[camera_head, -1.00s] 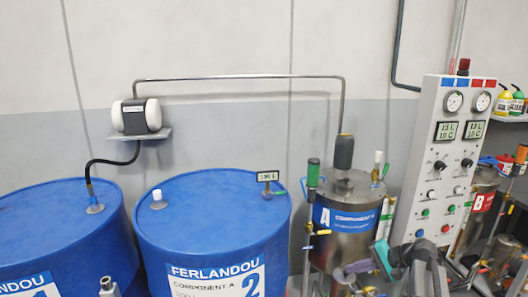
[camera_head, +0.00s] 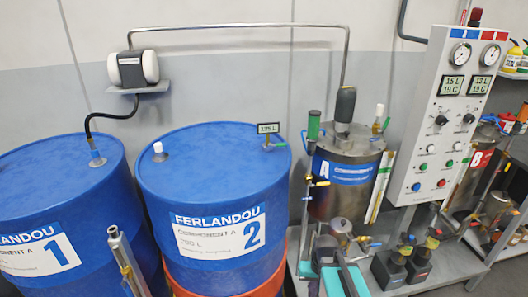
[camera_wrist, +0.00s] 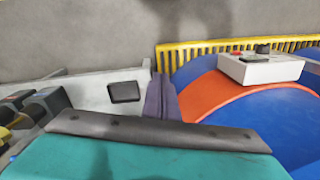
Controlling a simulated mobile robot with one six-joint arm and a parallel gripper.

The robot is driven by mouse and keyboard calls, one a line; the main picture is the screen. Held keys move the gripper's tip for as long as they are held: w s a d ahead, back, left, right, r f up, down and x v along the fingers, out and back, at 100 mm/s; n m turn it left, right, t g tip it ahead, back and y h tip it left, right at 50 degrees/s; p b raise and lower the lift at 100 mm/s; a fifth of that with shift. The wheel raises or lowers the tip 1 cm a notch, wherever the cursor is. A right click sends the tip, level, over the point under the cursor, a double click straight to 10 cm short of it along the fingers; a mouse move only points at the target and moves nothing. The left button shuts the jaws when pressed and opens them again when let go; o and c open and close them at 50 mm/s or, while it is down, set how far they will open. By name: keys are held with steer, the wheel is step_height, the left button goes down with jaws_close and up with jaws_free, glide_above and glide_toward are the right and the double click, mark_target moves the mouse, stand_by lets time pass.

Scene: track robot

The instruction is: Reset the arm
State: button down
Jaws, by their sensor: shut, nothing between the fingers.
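My gripper (camera_wrist: 161,98) shows in the wrist view as two purple-grey fingers, pressed together with nothing between them. A teal part with a dark grey edge strip fills the bottom of that view. In the head view, teal and dark grey parts that look like my arm's end (camera_head: 342,270) show at the bottom, in front of the steel component A tank (camera_head: 345,205). The fingers cannot be made out there.
Two blue drums, number 1 (camera_head: 50,190) and number 2 (camera_head: 215,180), stand at the left. A control panel (camera_head: 440,120) with gauges stands at the right, above a grey bench (camera_head: 450,265). In the wrist view, a white box (camera_wrist: 262,68) lies near blue and orange surfaces.

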steer(key=s+f+g+b, duration=0.5)
steer(key=s+f, duration=1.9)
steer(key=s, duration=0.2)
steer(key=shift+s+a+f+n+g+h+b, duration=0.2)
steer(key=shift+s+f+n+g+h+b, duration=0.1)
steer(key=shift+f+n+b, duration=0.1)
steer(key=c, duration=1.8)
jaws_free()
steer(key=shift+w, duration=0.1)
